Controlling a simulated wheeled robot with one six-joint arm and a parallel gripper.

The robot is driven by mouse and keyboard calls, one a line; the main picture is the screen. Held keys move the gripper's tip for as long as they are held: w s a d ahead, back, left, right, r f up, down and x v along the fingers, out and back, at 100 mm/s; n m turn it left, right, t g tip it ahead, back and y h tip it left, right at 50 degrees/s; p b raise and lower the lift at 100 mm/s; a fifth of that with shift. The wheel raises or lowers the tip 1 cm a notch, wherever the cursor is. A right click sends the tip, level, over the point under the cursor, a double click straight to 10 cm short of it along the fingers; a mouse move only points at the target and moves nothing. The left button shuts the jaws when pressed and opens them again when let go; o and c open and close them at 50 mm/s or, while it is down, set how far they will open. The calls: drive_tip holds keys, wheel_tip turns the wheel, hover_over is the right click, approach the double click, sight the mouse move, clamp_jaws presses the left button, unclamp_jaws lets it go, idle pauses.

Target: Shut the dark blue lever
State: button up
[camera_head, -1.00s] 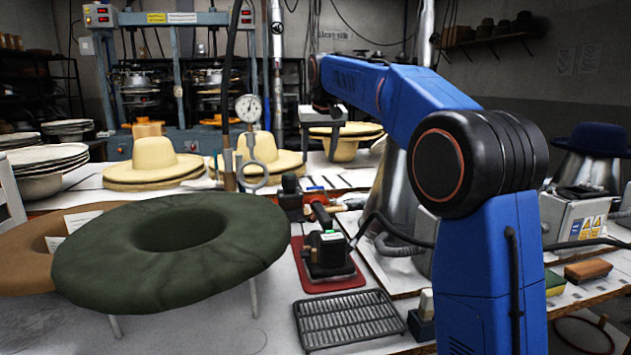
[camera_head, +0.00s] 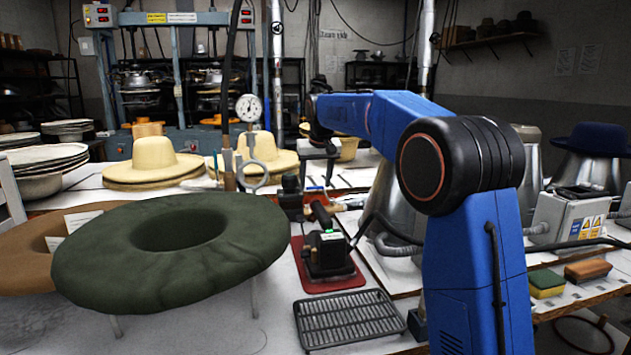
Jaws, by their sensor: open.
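I cannot clearly make out a dark blue lever. An upright pipe carries a round gauge (camera_head: 249,108) and a grey ring (camera_head: 252,174), with a small bluish piece (camera_head: 215,167) at its left; I cannot tell whether this is the lever. My blue arm reaches from the right toward the back.
A dark green felt hat form (camera_head: 120,262) fills the front left. A black iron (camera_head: 327,254) stands on a red mat (camera_head: 347,283) beside a metal rack (camera_head: 347,325). Cream hats (camera_head: 152,160) stand behind. A grey control box (camera_head: 572,216) is at the right.

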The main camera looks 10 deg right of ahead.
drive_tip(key=shift+c, duration=0.3)
drive_tip(key=c, duration=1.2)
drive_tip(key=shift+s, duration=0.1)
drive_tip(key=shift+s+d+n+g+y, duration=0.25)
drive_tip(key=shift+s+d+n+y, duration=0.35)
drive_tip(key=shift+n, duration=1.15)
drive_tip(key=shift+s+d+n+g+y, duration=0.35)
drive_tip(key=shift+s+n+y, duration=0.4)
drive_tip(key=shift+n, duration=0.95)
drive_tip(key=shift+s+d+n+g+y, duration=0.2)
drive_tip(key=shift+s+d+n+y, duration=0.45)
drive_tip(key=shift+n, duration=1.1)
drive_tip(key=shift+s, duration=0.15)
drive_tip(key=o, duration=1.3)
drive_tip(key=shift+c, duration=0.2)
